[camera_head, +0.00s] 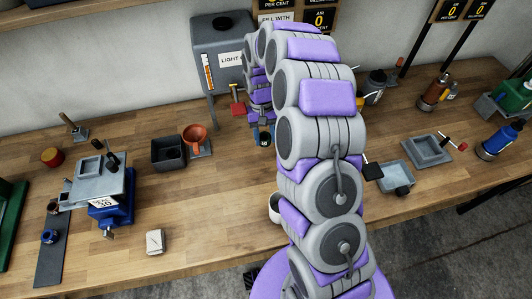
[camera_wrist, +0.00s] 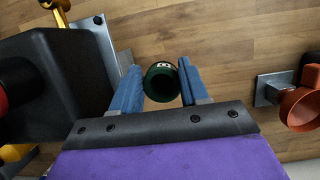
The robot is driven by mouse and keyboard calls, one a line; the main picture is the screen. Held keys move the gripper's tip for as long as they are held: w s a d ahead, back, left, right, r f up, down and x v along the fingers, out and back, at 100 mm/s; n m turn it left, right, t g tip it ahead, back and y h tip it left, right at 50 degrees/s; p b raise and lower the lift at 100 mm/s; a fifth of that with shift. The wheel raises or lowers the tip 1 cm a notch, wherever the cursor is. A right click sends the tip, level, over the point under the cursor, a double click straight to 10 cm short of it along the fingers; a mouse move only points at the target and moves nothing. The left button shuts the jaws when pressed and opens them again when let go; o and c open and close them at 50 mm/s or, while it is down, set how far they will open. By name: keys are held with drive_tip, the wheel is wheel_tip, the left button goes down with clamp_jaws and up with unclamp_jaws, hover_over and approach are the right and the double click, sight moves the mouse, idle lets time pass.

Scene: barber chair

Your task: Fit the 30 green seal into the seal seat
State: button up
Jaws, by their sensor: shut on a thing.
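The green seal (camera_wrist: 160,86) is a dark green ring with a pale mark on its rim, seen in the wrist view. My gripper (camera_wrist: 157,80) is shut on it, with a blue finger on each side. In the head view my gripper (camera_head: 264,136) is above the bench in front of the grey tank, and I cannot make out the seal there. A grey plate fixture (camera_head: 96,180) on a blue base (camera_head: 112,212) stands at left, with a white label that seems to read 30. I cannot tell for sure which part is the seal seat.
The grey tank (camera_head: 222,47) stands behind my gripper. An orange funnel (camera_head: 195,135) and a black open box (camera_head: 168,153) lie to its left. A white block (camera_head: 155,241) sits near the front edge. Grey trays (camera_head: 396,177) are at right. Bare wood lies at front centre.

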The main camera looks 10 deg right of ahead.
sight(267, 145)
drive_tip(key=f, duration=0.5)
drive_tip(key=shift+d+f, duration=0.15)
drive_tip(key=shift+d, duration=0.25)
drive_tip(key=shift+d+f, duration=0.35)
drive_tip(key=shift+f, duration=0.35)
drive_tip(key=f, duration=0.1)
drive_tip(key=a+f+b, duration=0.1)
drive_tip(key=f, duration=0.1)
drive_tip(key=shift+f, duration=0.3)
drive_tip(key=shift+r, duration=0.1)
drive_tip(key=shift+d, duration=0.2)
drive_tip(key=o, duration=1)
drive_tip(key=shift+d, duration=0.15)
